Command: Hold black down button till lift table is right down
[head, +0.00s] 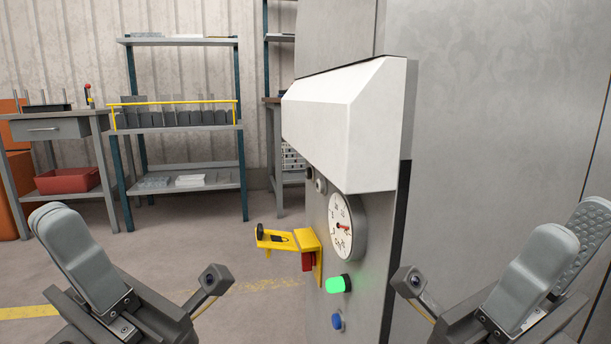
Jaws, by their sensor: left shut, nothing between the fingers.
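The control panel (318,215) is on the narrow face of a grey machine cabinet in the middle of the head view. High on it, just under the white hood, are a small dark button (309,173) and a grey knob-like control (321,185); I cannot tell for certain which is the black down button. No lift table can be made out. My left gripper (58,220) is shut and empty at the lower left, well apart from the panel. My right gripper (577,224) is open and empty at the lower right, in front of the cabinet side.
A round dial (341,227), a lit green button (338,284), a blue button (337,321) and a yellow bracket (303,241) with a red part sit on the panel. The white sloped hood (345,115) overhangs it. Shelving (180,127) stands behind left; the floor between is clear.

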